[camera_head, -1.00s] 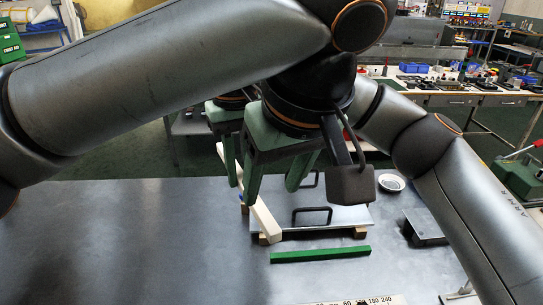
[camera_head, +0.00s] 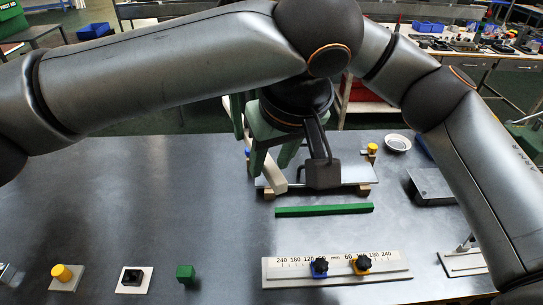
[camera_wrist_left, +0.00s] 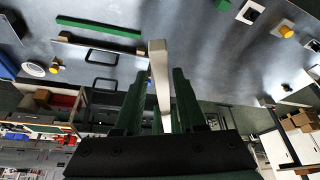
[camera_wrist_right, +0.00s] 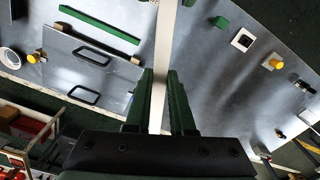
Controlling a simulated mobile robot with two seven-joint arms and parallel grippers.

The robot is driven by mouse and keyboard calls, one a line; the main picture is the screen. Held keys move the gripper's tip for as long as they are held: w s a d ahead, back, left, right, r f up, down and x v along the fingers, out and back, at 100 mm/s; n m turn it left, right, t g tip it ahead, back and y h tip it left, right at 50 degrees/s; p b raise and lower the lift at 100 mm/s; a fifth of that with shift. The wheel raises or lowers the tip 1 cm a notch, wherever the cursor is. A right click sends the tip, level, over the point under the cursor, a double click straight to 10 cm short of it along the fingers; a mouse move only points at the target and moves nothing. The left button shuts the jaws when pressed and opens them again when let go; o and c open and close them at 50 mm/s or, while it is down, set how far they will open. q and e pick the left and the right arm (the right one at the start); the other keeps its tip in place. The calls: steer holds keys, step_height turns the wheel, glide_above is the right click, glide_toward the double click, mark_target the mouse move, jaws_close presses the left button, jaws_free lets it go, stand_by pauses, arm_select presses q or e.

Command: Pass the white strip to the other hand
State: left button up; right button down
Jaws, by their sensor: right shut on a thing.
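The white strip (camera_head: 278,181) is held up above the table, its lower end showing below my left gripper (camera_head: 271,167) in the head view. In the left wrist view the strip (camera_wrist_left: 158,70) runs between the two spread green fingers, with gaps beside it, so my left gripper (camera_wrist_left: 157,84) is open around it. In the right wrist view the green fingers of my right gripper (camera_wrist_right: 163,80) are closed on the strip (camera_wrist_right: 165,40). My right gripper is mostly hidden behind the left one in the head view.
A metal plate (camera_head: 350,175) with handles rests on wooden blocks beneath the grippers. A green bar (camera_head: 324,210) and a scale board (camera_head: 335,280) with two knobs lie in front. A green cube (camera_head: 185,274) stands front left.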

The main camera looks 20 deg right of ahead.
arm_select(q)
jaws_close()
arm_select(e)
steer(key=c, duration=0.7)
jaws_free()
